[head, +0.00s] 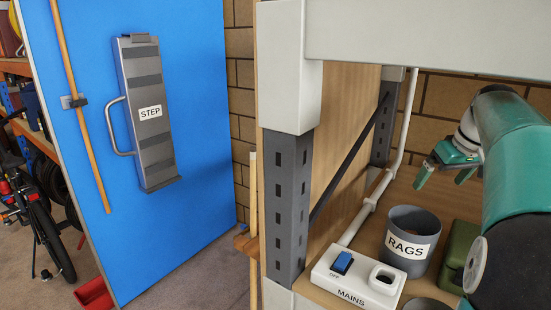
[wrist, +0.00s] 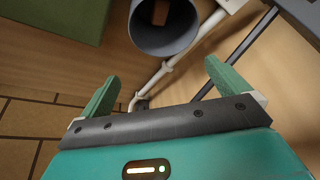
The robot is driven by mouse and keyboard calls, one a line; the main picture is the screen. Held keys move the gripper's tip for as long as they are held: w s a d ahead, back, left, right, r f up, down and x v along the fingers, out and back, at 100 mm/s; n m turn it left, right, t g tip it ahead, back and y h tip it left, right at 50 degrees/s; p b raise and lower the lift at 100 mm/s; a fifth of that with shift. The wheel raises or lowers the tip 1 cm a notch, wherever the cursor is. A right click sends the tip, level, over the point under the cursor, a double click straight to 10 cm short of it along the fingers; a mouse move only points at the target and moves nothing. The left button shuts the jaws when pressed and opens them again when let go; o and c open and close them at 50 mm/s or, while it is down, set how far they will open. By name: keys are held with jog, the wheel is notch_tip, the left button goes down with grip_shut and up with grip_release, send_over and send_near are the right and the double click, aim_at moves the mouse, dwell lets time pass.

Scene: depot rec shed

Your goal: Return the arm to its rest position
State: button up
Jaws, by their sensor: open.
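My gripper (head: 444,171) is at the right of the head view, inside a shelf bay, above and behind a grey RAGS bin. Its two green fingers are spread apart with nothing between them. In the wrist view my gripper (wrist: 168,95) also shows open and empty, with a white pipe and wooden panel beyond it. My green arm comes in from the right edge of the head view.
The RAGS bin (head: 409,243) stands on the shelf beside a white MAINS switch box (head: 350,284) and a green container (head: 457,255). A grey shelf post (head: 287,205) and white beam (head: 430,38) frame the bay. A blue panel (head: 205,130) stands left.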

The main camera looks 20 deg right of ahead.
jog(key=s+a+f, duration=0.1)
jog(key=a+f, duration=0.1)
jog(key=a, duration=1)
jog(key=s+a+f, duration=0.1)
jog(key=s+a, duration=0.1)
jog(key=a, duration=1.1)
jog(key=s+a+f+n+t, duration=0.1)
jog(key=s+a+f, duration=0.9)
jog(key=a, duration=0.3)
jog(key=shift+s+a+f, duration=0.25)
jog(key=shift+s+f, duration=0.05)
jog(key=shift+s, duration=0.5)
jog(key=shift+d, duration=0.1)
